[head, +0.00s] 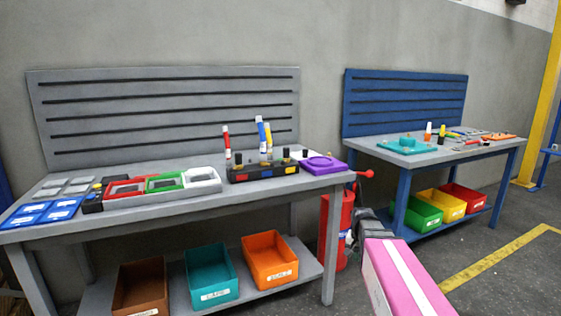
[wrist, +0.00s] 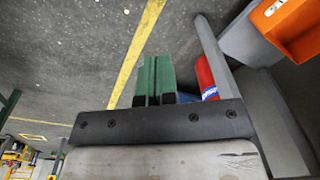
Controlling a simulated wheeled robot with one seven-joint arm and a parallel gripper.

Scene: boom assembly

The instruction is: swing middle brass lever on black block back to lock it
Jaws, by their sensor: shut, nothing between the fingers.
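The black block (head: 290,171) sits near the right end of the grey workbench (head: 330,182) in the head view. Its front carries red, blue and yellow squares. Dark knobs and upright markers (head: 260,134) stand at it; the brass levers are too small to make out, so their positions cannot be told. My gripper (wrist: 155,78) shows in the wrist view as two green fingers close together, shut and empty, over the floor. In the head view my arm is low at the right, beyond the bench's right end, well apart from the block. The wrist view does not show the block.
A purple fixture (head: 322,164) sits right of the block; green and white trays (head: 202,180) are left. A red extinguisher (head: 336,232) stands by the bench's right leg, near my arm. Bins, including an orange one (head: 268,258), fill the lower shelf. A blue bench (head: 400,80) stands right.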

